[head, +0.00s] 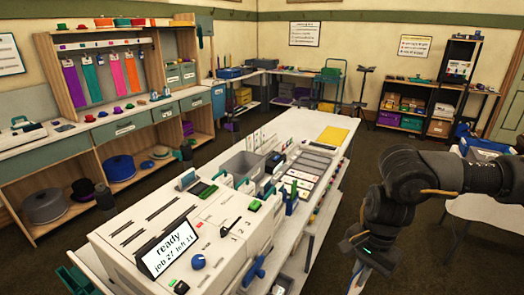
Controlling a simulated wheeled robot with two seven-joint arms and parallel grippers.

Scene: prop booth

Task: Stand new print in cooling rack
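A white printer-like machine (195,235) with slots on top fills the near end of the long white table. Small pale cards (264,138) stand upright in a row farther along the table; I cannot tell whether this is the cooling rack. Flat card-like sheets (297,183) lie in a panel near the table's right side. I cannot pick out the new print. My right gripper (362,268) hangs down beyond the table's right edge, over the floor. Its fingertips are not clear, so its opening is hidden. My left gripper is out of view.
A grey bin (245,165) and a yellow sheet (333,135) are on the long table. Blue and green handles stick up near the machine. A white side table (492,207) stands at the right. Shelves line the left wall. Dark floor (425,270) is open at lower right.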

